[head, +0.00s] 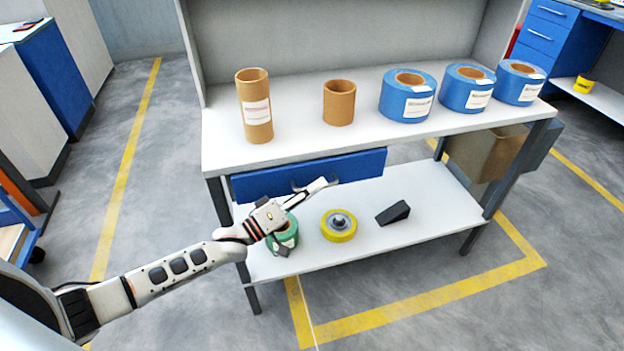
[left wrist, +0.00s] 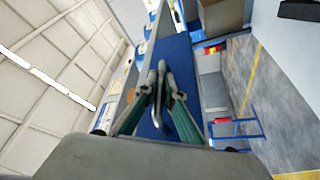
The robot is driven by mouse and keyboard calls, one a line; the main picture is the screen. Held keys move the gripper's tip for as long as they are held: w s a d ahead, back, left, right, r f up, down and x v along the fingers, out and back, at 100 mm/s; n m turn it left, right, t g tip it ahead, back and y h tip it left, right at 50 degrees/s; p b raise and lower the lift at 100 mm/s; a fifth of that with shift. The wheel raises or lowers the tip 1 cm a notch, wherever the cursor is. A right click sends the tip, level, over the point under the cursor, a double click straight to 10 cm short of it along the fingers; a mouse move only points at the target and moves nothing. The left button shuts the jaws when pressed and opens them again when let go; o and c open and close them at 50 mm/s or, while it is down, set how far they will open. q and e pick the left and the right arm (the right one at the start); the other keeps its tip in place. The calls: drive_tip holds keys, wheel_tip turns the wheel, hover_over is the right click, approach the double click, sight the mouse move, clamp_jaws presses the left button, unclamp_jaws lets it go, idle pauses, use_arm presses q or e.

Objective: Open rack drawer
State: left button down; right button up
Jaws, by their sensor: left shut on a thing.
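The blue rack drawer (head: 265,181) sits under the white top shelf of the rack (head: 235,148). Its front looks about level with the shelf's front edge. My left gripper (head: 326,184) is at the drawer front, shut on the grey drawer handle. In the left wrist view the gripper (left wrist: 160,92) has its fingers on either side of the handle (left wrist: 164,115), with the blue drawer front (left wrist: 178,52) behind. The fingers partly hide the handle. My right gripper is in neither view.
Two brown cardboard tubes (head: 257,120) (head: 339,110) and three blue coils (head: 408,105) stand on top. The lower shelf (head: 430,205) holds a green roll (head: 288,238), a yellow roll (head: 338,231) and a black wedge (head: 393,213). Floor in front is clear.

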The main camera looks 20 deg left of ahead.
use_arm(q)
drive_tip(key=s+d+p, duration=0.4)
drive_tip(key=s+d, duration=0.2)
drive_tip(key=s, duration=0.4)
drive_tip(key=s+d+p, duration=0.3)
drive_tip(key=s+d, duration=0.4)
drive_tip(key=s, duration=0.3)
drive_tip(key=shift+d+p, duration=0.25)
drive_tip(key=shift+p, duration=0.1)
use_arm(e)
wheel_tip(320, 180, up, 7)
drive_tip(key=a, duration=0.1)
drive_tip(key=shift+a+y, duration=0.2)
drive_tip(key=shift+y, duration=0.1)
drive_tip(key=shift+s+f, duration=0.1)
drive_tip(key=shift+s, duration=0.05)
use_arm(q)
drive_tip(key=c, duration=2.4)
unclamp_jaws()
drive_tip(key=shift+c, duration=0.2)
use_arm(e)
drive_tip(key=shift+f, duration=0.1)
use_arm(q)
drive_tip(key=shift+s, duration=0.1)
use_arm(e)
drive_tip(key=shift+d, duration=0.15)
use_arm(q)
drive_tip(key=v, duration=1.2)
drive_tip(key=shift+d+f, duration=0.1)
drive_tip(key=shift+d, duration=0.05)
